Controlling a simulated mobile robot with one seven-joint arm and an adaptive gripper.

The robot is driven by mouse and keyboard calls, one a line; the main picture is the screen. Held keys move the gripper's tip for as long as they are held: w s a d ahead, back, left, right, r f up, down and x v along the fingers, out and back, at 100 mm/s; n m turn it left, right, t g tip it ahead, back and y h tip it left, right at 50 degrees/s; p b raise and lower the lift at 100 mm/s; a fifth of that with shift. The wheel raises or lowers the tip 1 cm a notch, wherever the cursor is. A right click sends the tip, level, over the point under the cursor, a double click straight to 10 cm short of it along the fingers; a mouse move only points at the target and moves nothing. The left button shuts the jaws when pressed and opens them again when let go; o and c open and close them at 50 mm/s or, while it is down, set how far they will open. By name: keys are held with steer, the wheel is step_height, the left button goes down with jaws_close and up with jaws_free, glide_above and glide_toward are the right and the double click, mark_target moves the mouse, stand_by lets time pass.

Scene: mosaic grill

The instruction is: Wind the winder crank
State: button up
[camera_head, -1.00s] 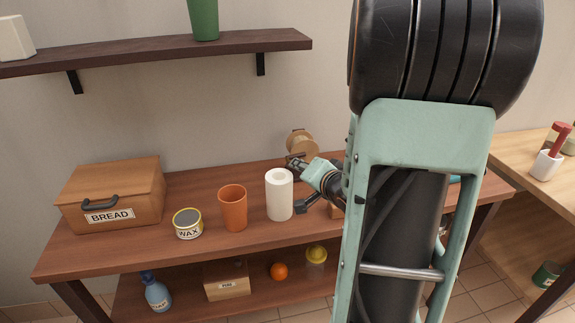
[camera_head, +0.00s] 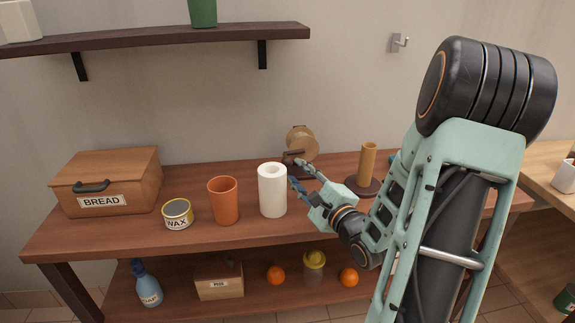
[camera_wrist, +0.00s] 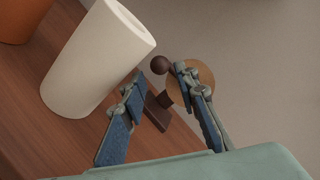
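The winder (camera_head: 302,143) stands at the back of the table, a tan wooden spool on a dark base. Its dark round crank knob (camera_wrist: 161,65) shows in the wrist view beside the tan disc (camera_wrist: 203,77), which is partly hidden by a finger. My gripper (camera_head: 297,174) is open and empty, just in front of the winder and right of the white roll. In the wrist view my fingers (camera_wrist: 159,78) are spread, with the knob seen between their tips. I cannot tell how far beyond the tips the knob lies.
A white roll (camera_head: 272,190) stands close to my gripper's left. An orange cup (camera_head: 223,201), a wax tin (camera_head: 178,214) and a bread box (camera_head: 107,183) stand further left. A brown upright post (camera_head: 367,162) stands right of the winder. A shelf (camera_head: 150,45) hangs above.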

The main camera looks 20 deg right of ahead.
mark_target(289, 165)
steer(key=w+b, duration=0.1)
steer(key=w, duration=0.6)
steer(key=shift+a, duration=0.2)
jaws_close()
